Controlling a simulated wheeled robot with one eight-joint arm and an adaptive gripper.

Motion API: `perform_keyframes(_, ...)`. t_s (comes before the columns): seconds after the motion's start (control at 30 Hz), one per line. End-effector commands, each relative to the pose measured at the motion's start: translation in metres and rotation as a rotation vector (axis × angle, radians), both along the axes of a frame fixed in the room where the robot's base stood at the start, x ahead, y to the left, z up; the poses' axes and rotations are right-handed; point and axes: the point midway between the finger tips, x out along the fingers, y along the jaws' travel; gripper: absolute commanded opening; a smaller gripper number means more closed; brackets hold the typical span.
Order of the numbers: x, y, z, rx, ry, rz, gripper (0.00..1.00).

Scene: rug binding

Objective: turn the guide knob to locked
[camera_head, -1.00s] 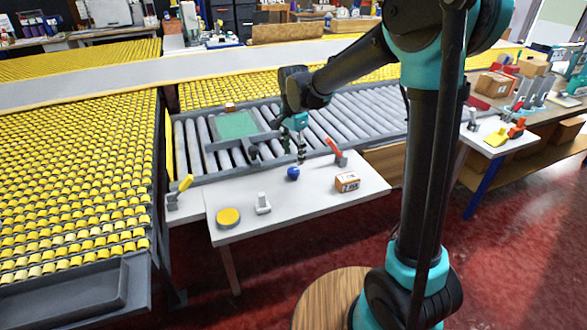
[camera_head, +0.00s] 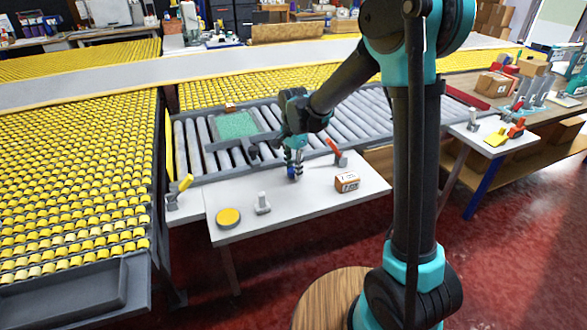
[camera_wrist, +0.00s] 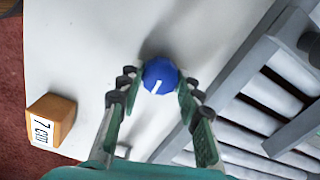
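The guide knob is blue and faceted, with a white pointer line on top. It stands on the white table, and the wrist view shows the knob (camera_wrist: 160,72) between my two fingertips. My gripper (camera_wrist: 161,86) points down at it, with one green finger pad against each side, and looks shut on it. In the head view my gripper (camera_head: 293,166) is down at the table, and the knob (camera_head: 292,174) is partly hidden by the fingers. The white line slants toward the lower left in the wrist view. No lock marking is readable.
A small cardboard box (camera_head: 347,182) and a red-handled clamp (camera_head: 337,152) stand right of the knob. A grey-white clamp (camera_head: 262,204) and a yellow disc (camera_head: 229,217) are at the front left. A roller conveyor (camera_head: 350,115) with a green panel (camera_head: 236,125) runs behind.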

Motion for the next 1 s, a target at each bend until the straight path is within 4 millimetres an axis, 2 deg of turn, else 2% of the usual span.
perform_keyframes(0.03, 0.0001, 0.0001, 0.0, 0.0, 0.0, 0.0, 0.25)
perform_keyframes(0.2, 0.0001, 0.0001, 0.0001, 0.0, 0.0, 0.0, 0.06)
perform_keyframes(0.57, 0.0002, 0.0001, 0.0002, 0.001, -0.001, 0.068, 0.06)
perform_keyframes(1.0, 0.0003, 0.0003, 0.0002, 0.001, -0.001, 0.422, 0.06)
